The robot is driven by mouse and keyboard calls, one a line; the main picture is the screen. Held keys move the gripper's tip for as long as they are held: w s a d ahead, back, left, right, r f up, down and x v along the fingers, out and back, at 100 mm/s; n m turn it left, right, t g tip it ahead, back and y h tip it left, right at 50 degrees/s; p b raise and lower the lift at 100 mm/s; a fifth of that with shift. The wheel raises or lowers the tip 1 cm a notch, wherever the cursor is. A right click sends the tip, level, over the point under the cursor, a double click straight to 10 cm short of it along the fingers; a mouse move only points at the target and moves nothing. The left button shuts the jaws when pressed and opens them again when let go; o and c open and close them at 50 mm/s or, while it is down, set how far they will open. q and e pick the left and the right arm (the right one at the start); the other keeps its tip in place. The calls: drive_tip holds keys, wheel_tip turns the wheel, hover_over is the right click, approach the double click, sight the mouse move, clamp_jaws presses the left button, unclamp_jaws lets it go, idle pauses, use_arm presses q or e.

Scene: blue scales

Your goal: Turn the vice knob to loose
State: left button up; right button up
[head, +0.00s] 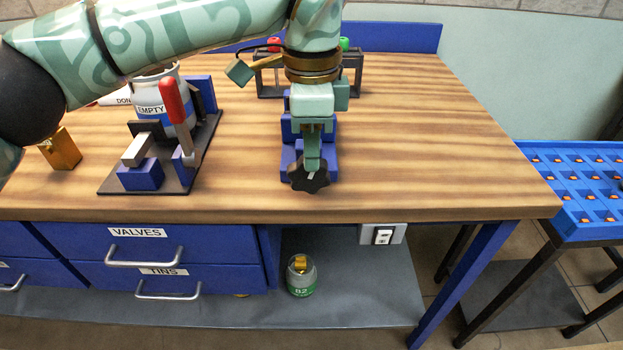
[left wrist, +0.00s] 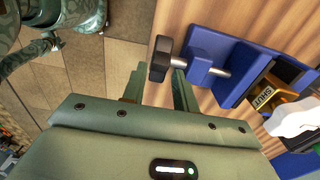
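The black lobed vice knob (head: 308,180) faces the front edge of the bench and has a pale mark on its face. It also shows in the left wrist view (left wrist: 160,60), on a metal screw out of the blue vice (left wrist: 206,60). In the head view the vice (head: 290,165) is partly hidden by my left arm. My left gripper (head: 313,165) points down at the knob from above. In the left wrist view its fingers (left wrist: 160,75) are apart, with the knob at the tips between them; I cannot tell whether they touch it. My right gripper is not in view.
A black fixture plate (head: 115,185) with a red-handled clamp (head: 173,100) and an EMPTY-labelled canister (head: 150,118) stands left of the vice. A brass block (head: 62,150) lies further left. A dark rack (head: 350,75) stands behind. The bench top right of the vice is clear.

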sight(311, 174)
use_arm(q)
wheel_tip(311, 174, down, 6)
drive_tip(key=shift+r+b, duration=0.1)
drive_tip(key=shift+b, duration=0.8)
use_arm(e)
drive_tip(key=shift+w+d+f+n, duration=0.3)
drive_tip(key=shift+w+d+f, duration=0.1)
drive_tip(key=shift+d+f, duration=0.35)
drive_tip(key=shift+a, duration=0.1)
use_arm(q)
clamp_jaws()
drive_tip(key=shift+r, duration=0.1)
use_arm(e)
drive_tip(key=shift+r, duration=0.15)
